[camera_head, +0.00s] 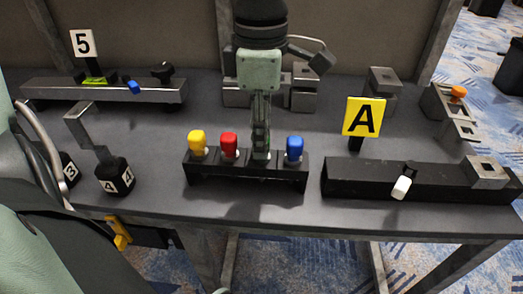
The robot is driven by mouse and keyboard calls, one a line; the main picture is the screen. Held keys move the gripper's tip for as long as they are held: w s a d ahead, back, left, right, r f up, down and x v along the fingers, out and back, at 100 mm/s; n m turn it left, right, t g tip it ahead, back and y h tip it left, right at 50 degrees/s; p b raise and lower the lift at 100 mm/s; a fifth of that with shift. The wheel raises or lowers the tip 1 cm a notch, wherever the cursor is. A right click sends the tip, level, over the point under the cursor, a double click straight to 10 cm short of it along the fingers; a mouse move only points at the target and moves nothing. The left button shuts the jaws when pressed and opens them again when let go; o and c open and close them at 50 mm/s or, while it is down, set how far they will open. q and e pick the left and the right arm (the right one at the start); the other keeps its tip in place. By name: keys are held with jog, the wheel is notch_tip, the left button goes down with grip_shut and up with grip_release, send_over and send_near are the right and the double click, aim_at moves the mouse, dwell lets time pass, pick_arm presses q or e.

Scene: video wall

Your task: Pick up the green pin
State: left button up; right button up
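A dark rack (247,181) on the table holds a yellow pin (197,143), a red pin (229,145) and a blue pin (294,149), all upright. My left gripper (262,152) points straight down, with its fingertips at the rack between the red and blue pins. A little green shows at the fingertips, but the green pin itself is mostly or wholly hidden behind the fingers. The fingers are seen edge-on, so their gap does not show. My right gripper is not in view.
A "5" sign (82,42) and grey bar (55,90) are at back left. A black "4" block (114,177) is at left.

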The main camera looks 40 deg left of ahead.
pick_arm(q)
grip_shut()
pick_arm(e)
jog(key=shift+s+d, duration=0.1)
pick_arm(q)
jog(key=shift+r, duration=0.2)
jog(key=shift+r, duration=0.2)
notch_tip(320, 180, up, 6)
jog(key=shift+w+r, duration=0.1)
jog(key=shift+r, duration=0.05)
jog(key=s+d+b, duration=0.2)
jog(key=s+d, duration=0.2)
jog(key=s, duration=0.3)
jog(key=s+d+b, duration=0.2)
jog(key=s+d, duration=0.3)
jog(key=s, duration=0.3)
jog(key=shift+s+d, duration=0.2)
jog(key=shift+s, duration=0.05)
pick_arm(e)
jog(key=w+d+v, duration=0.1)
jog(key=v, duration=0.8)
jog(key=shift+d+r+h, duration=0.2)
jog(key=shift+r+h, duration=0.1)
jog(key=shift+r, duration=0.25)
pick_arm(q)
jog(key=shift+r, duration=0.1)
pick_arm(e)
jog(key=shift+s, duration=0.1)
